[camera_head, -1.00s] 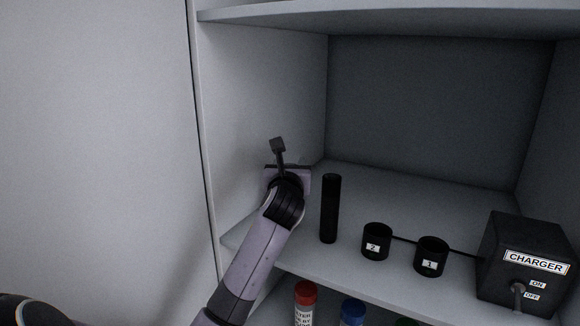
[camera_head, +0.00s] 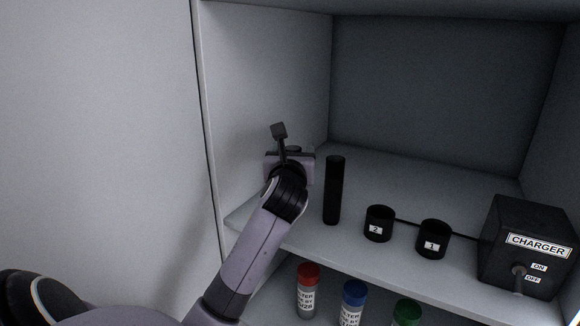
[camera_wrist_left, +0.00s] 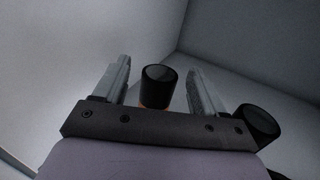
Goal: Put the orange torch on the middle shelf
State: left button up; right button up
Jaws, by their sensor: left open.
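The orange torch (camera_wrist_left: 159,86) shows in the left wrist view as a dark cylinder with a thin orange band low on it. It is between the two spread fingers, with a gap on each side. My left gripper (camera_head: 286,150) is open at the left side of the middle shelf (camera_head: 350,250), near the side wall. In the head view the gripper mostly hides the torch, and its contact with the shelf is hidden. A black cylinder (camera_head: 334,190) stands upright just right of the gripper. It also shows in the left wrist view (camera_wrist_left: 258,122). My right gripper is out of view.
Two black cups labelled 2 (camera_head: 379,224) and 1 (camera_head: 432,240) stand to the right, cabled to a black charger box (camera_head: 527,247). Red (camera_head: 307,290), blue (camera_head: 353,300) and green (camera_head: 406,313) capped bottles stand on the shelf below. The back of the middle shelf is clear.

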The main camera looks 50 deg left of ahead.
pick_arm(q)
jog(key=v, duration=0.8)
jog(key=shift+s+d, duration=0.2)
